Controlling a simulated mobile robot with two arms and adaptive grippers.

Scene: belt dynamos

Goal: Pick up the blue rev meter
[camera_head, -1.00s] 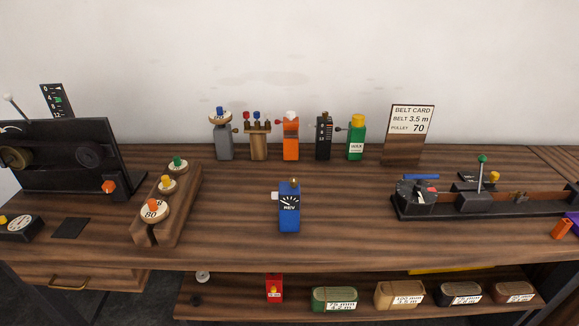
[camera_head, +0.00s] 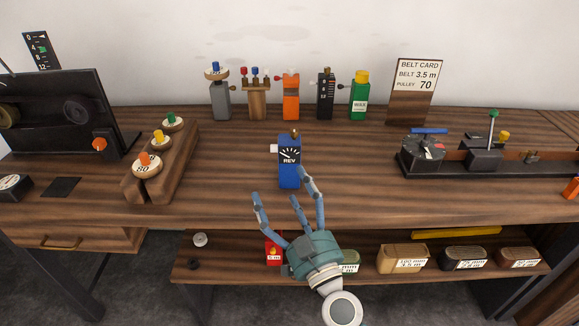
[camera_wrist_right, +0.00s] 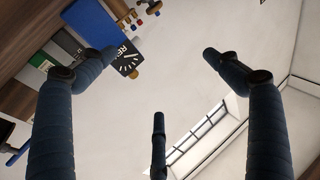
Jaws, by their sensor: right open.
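In the right wrist view the rev meter (camera_wrist_right: 126,61) shows partly, behind the upper left finger. My left gripper is not in view.
Several small devices stand in a row behind, including an orange one (camera_head: 291,97) and a green one (camera_head: 360,98). A wooden block with coloured knobs (camera_head: 158,181) is to the left, a black rig (camera_head: 470,170) to the right. A lower shelf holds labelled boxes (camera_head: 403,258). Bench around the meter is clear.

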